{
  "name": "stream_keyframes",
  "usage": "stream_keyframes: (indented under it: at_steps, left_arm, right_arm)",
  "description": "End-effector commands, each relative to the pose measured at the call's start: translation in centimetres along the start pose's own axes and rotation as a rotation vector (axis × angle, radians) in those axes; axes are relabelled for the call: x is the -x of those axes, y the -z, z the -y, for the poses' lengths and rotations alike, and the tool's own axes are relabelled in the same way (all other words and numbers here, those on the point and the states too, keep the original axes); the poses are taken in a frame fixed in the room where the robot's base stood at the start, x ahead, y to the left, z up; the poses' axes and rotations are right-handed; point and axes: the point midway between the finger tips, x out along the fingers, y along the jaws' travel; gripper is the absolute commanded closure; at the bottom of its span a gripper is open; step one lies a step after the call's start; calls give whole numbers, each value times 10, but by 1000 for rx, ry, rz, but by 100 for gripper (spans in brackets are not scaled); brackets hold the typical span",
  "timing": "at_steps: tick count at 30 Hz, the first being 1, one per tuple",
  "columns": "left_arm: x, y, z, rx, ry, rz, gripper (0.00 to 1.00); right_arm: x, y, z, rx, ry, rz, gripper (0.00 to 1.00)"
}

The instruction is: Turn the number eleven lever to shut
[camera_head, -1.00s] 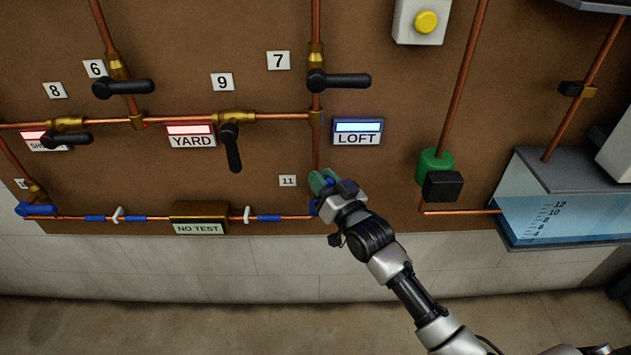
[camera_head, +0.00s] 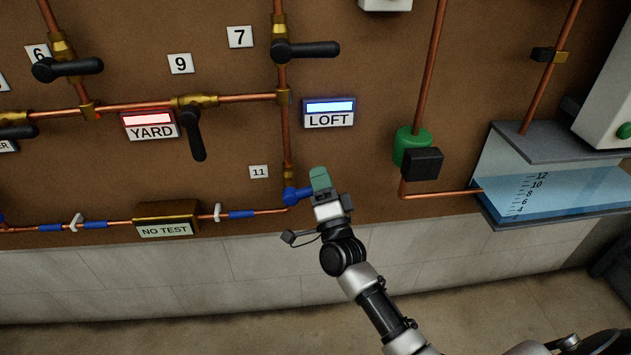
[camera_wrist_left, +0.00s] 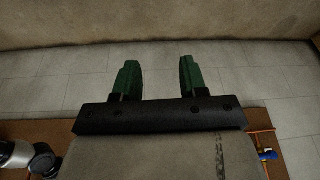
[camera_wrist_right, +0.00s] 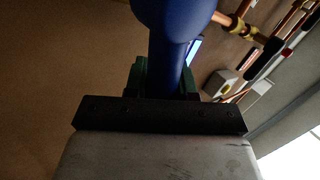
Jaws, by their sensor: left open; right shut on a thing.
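The number eleven lever (camera_head: 296,194) is blue and sits low on the vertical copper pipe, right of the "11" plate (camera_head: 259,172). From its valve it points right, close to level, into my right gripper (camera_head: 320,182). The right gripper's green fingers are shut on the handle and hide its end. In the right wrist view the blue lever (camera_wrist_right: 168,55) lies between the fingers. My left gripper (camera_wrist_left: 160,75) is open and empty, facing pale tiles, and is out of the head view.
Black levers stand by the 6 (camera_head: 70,69), 9 (camera_head: 195,135) and 7 (camera_head: 308,50) plates. The YARD sign (camera_head: 149,126) glows red; the LOFT sign (camera_head: 329,113) glows blue. The NO TEST box (camera_head: 166,220), a black block (camera_head: 422,164) and a water tank (camera_head: 545,200) are nearby.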

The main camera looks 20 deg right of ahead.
Motion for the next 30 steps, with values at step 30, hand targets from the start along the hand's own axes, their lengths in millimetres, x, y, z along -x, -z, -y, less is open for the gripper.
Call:
stream_keyframes:
  at_steps: [30]
  left_arm:
    - [-9, 78, -12, -14, -25, -490, 57]
  right_arm:
    - [13, -1, -20, -264, -3, -176, 100]
